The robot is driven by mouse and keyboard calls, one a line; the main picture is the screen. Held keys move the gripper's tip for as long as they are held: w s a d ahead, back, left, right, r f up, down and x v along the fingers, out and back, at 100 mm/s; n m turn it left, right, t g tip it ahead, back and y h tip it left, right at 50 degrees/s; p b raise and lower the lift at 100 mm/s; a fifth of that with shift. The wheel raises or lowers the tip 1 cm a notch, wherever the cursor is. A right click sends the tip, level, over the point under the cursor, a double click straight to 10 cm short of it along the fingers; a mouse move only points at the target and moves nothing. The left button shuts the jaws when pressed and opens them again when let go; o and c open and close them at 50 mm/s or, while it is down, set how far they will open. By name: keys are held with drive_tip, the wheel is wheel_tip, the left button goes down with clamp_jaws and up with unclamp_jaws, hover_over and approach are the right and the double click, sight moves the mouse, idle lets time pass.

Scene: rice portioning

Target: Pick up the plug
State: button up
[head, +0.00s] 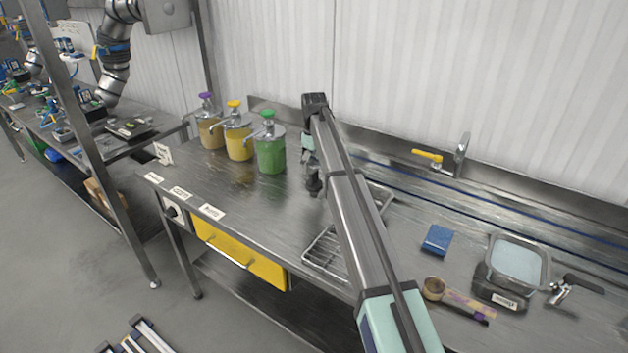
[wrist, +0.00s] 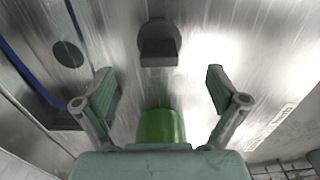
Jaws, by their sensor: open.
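In the wrist view, a dark grey round piece with a raised block-shaped grip, which looks like the plug (wrist: 158,44), sits on the steel surface near the top centre. My gripper (wrist: 160,80) is open, with its two green-padded fingers spread wide and nothing between the tips. The plug lies beyond the fingertips, roughly centred between them, and apart from them. In the head view, my gripper (head: 314,184) hangs over the steel counter right of the green dispenser, partly behind my arm. I cannot make out the plug in the head view.
A green dispenser (head: 270,155) stands close to my gripper, with yellow (head: 238,143) and brown (head: 211,134) ones beside it. A wire rack (head: 322,250) lies under my arm. A blue sponge (head: 437,239) and a tub (head: 515,262) are at right. A dark round hole (wrist: 68,54) shows left of the plug.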

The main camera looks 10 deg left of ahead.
sight(314, 183)
drive_tip(key=shift+f+p, duration=1.2)
drive_tip(key=shift+f, duration=2.15)
drive_tip(key=c, duration=1.3)
